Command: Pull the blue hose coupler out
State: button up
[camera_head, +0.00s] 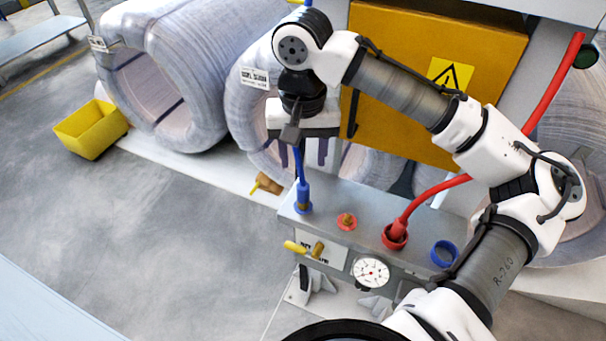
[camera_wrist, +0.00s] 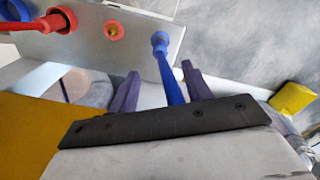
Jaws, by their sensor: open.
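The blue hose coupler (camera_head: 303,196) stands upright in a blue-ringed port at the left end of the grey metal box. Its blue hose rises from it toward my gripper (camera_head: 316,155). In the wrist view the coupler (camera_wrist: 160,43) sits in its port, and the blue hose runs down from it between the two purple fingers of my gripper (camera_wrist: 159,88). The fingers are open, one on each side of the hose, with gaps visible. The fingertips stop short of the coupler.
A brass-coloured port with a red ring (camera_head: 347,221), a red coupler with hose (camera_head: 395,233) and an empty blue ring (camera_head: 445,253) share the box top. A gauge (camera_head: 370,272) and yellow-handled valve (camera_head: 295,247) are on its front. Wrapped coils (camera_head: 180,60) stand behind. A yellow bin (camera_head: 90,130) is left.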

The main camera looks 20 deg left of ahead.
aim_at(303, 184)
notch_tip(303, 184, down, 11)
jog(key=shift+p, duration=0.4)
jog(key=shift+w+r, duration=0.1)
grip_shut()
dwell(0.4)
